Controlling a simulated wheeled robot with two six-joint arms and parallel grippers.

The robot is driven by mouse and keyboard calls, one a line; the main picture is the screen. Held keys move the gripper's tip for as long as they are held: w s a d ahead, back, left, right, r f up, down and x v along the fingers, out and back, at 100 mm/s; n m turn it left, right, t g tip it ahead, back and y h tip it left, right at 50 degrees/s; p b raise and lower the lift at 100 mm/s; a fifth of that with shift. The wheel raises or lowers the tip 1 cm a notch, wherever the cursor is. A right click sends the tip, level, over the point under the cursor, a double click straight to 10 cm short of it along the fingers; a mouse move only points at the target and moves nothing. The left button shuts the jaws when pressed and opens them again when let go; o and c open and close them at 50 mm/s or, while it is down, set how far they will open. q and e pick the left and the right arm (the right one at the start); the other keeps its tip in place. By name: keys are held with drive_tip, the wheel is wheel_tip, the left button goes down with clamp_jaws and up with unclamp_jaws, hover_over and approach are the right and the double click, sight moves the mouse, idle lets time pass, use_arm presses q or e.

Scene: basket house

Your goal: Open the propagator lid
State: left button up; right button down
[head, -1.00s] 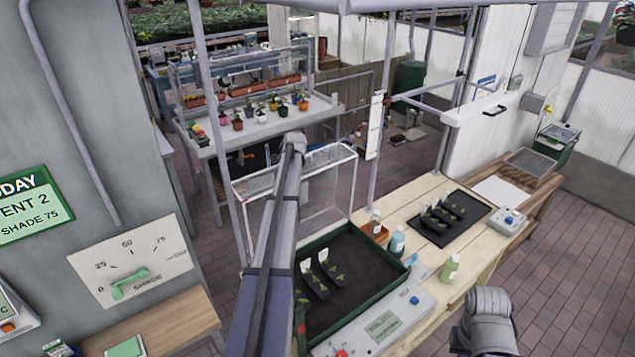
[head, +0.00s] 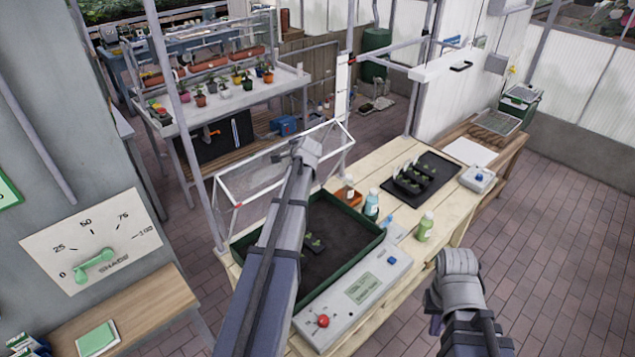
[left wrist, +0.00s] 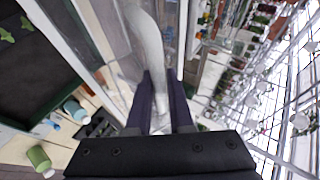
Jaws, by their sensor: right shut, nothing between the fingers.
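The propagator is a green-rimmed tray (head: 364,252) of dark soil with small seedlings (head: 314,243) on the wooden bench. Its clear lid (head: 243,186), with a pale frame, stands raised along the tray's far side. My left arm reaches across the tray to the lid's upper frame, and its wrist hides the contact point. In the left wrist view, my left gripper (left wrist: 166,98) has dark fingers on either side of a pale bar. Whether they grip it, I cannot tell. My right gripper (head: 436,322) is shut and empty, low at the right, in front of the bench.
A control box (head: 358,292) with a red knob sits before the tray. Bottles (head: 371,204) and a black seedling tray (head: 425,178) stand right of it. A shelf with potted plants (head: 225,90) is behind. The brick floor (head: 560,230) at right is clear.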

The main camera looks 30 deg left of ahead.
use_arm(q)
drive_tip(key=s+d+f+b, duration=0.3)
drive_tip(key=d+f+b, duration=0.2)
drive_tip(key=d, duration=0.5)
drive_tip(key=shift+s+d+f, duration=0.25)
drive_tip(key=shift+s+d, duration=0.05)
drive_tip(key=shift+s, duration=0.05)
